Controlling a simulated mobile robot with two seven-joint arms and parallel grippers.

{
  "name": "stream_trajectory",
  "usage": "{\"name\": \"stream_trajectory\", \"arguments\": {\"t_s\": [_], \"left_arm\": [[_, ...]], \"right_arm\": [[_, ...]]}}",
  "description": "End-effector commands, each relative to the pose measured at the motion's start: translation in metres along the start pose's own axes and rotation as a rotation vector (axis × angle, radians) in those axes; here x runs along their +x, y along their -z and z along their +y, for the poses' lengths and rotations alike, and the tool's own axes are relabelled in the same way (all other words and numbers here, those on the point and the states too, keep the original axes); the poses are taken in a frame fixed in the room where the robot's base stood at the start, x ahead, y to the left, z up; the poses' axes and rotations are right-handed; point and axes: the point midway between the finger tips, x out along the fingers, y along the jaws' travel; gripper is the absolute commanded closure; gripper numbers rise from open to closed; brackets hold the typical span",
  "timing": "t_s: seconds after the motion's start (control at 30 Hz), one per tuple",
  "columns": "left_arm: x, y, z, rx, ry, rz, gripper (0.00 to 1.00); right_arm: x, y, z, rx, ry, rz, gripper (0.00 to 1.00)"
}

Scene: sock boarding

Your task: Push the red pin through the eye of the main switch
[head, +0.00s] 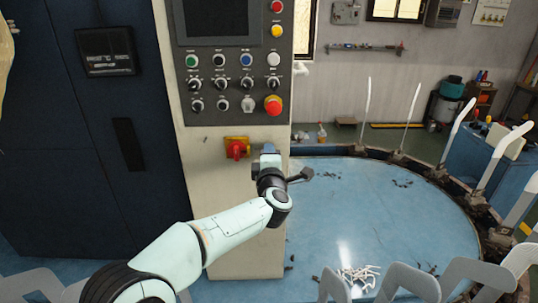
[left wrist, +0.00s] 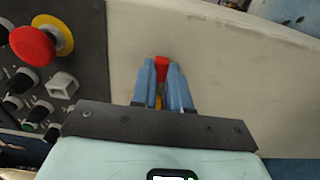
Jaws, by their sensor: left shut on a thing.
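The main switch (head: 236,148) is a red knob on a yellow plate, on the pale cabinet front below the button panel. My left gripper (head: 258,158) is just right of it in the head view, close to the cabinet front. In the left wrist view its blue fingers (left wrist: 161,76) are shut on a small red piece, the red pin (left wrist: 161,66), at the fingertips. A bit of yellow shows between the fingers below it; I cannot tell what it belongs to. The switch's eye is too small to make out, and whether the pin touches it is hidden. My right gripper is not in view.
The button panel (head: 233,60) with a red emergency stop (head: 273,105) is above the switch. A dark blue cabinet (head: 70,150) stands at left. A round blue table (head: 390,210) with upright white sock forms around its rim is at right. White scraps (head: 357,276) lie on it.

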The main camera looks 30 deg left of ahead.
Motion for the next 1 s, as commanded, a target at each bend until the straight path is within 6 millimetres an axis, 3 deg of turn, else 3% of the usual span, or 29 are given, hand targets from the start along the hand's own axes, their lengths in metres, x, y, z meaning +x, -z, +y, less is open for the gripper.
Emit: {"name": "stream_trajectory", "arguments": {"t_s": [1.0], "left_arm": [[0.000,0.015,-0.001,0.001,0.000,0.001,1.00]], "right_arm": [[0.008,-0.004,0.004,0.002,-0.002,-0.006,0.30]]}}
